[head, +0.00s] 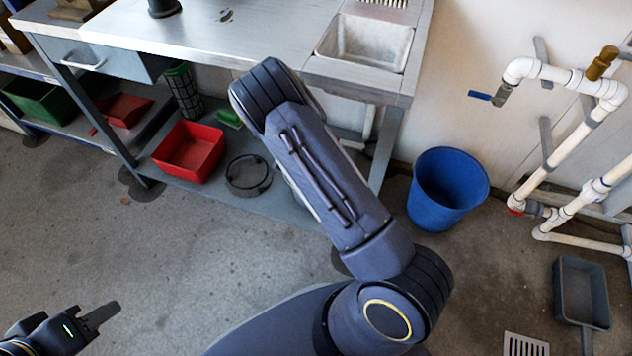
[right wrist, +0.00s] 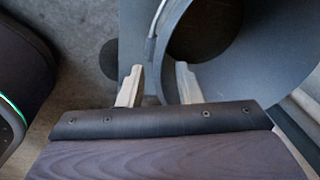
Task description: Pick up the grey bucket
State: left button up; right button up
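The grey bucket (right wrist: 262,88) shows in the right wrist view, its round mouth and dark inside filling the upper right. A thin handle piece (right wrist: 150,48) lies at its left rim. My right gripper (right wrist: 158,86) is open there, one finger over the bucket's mouth and the other outside its left side. The rim lies between them; I cannot tell whether either finger touches it. In the head view my right arm covers the middle, and I cannot make out the right gripper or the grey bucket. My left gripper (head: 102,316) is at the lower left, seen edge-on, away from everything.
A workbench (head: 260,45) with a sink (head: 365,45) stands ahead. On its lower shelf are a red bin (head: 190,150) and a dark ring-shaped item (head: 248,175). A blue bucket (head: 446,190) stands right, near white pipes (head: 560,150) and a dustpan (head: 582,292). The floor at left is clear.

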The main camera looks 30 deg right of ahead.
jog(key=f, duration=0.1)
jog(key=f+b, duration=0.1)
jog(key=f, duration=0.2)
jog(key=shift+w+d+b, duration=0.3)
jog(key=shift+d+b, duration=0.05)
jog(key=shift+b, duration=0.05)
jog(key=shift+c, duration=0.2)
